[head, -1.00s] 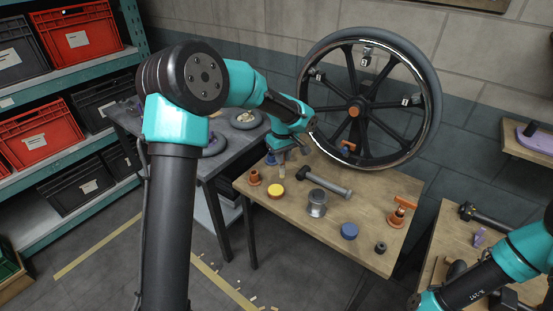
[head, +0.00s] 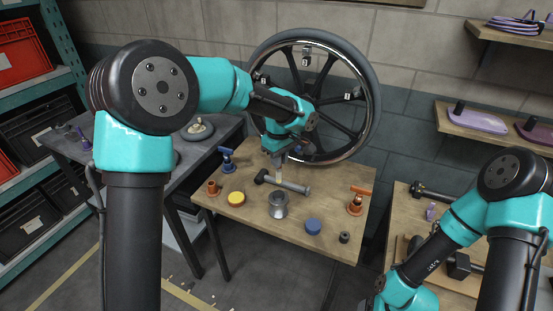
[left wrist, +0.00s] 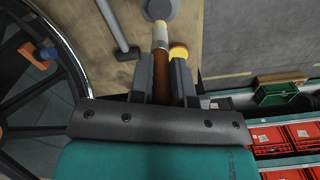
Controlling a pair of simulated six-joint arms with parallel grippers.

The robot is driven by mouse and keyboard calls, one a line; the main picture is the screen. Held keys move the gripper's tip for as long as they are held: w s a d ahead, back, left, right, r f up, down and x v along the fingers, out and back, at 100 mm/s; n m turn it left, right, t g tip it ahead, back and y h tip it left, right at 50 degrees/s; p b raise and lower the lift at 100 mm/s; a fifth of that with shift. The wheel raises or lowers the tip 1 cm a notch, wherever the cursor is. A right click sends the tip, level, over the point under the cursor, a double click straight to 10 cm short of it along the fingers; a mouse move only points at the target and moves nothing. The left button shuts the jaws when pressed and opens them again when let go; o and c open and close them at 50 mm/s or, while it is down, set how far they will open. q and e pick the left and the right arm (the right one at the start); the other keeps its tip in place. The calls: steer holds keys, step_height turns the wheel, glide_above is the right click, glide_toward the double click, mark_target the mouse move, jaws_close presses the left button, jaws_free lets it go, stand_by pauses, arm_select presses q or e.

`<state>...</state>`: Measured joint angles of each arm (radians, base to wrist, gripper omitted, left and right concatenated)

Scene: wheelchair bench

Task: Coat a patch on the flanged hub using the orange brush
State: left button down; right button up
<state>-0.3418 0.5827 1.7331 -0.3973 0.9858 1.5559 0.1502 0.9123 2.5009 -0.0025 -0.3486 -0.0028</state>
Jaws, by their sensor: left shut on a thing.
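My left gripper (head: 279,158) is shut on the orange brush, held with its pale tip (head: 279,173) down above the bench. In the left wrist view the fingers (left wrist: 163,80) hold the brown-orange brush handle (left wrist: 160,72); a cream section (left wrist: 159,38) points toward the hub. The flanged hub (head: 278,206) is a silver spool-like piece standing on the wooden bench, just in front of the brush. It shows as a grey disc (left wrist: 158,9) at the top of the left wrist view. Touch cannot be told there. My right arm is at lower right, its gripper out of frame.
A hammer (head: 292,186) lies behind the hub. A large wheel (head: 374,100) is at the bench's back.

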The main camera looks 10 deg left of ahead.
mark_target(278, 177)
arm_select(q)
steer(key=shift+f, duration=0.15)
steer(key=shift+f, duration=2.3)
steer(key=shift+f, duration=0.6)
steer(key=shift+a, duration=0.15)
steer(key=shift+w+a+r, duration=0.1)
steer(key=shift+a, duration=0.2)
steer(key=shift+s+d, duration=0.2)
steer(key=shift+d, duration=0.7)
steer(key=shift+a, duration=0.1)
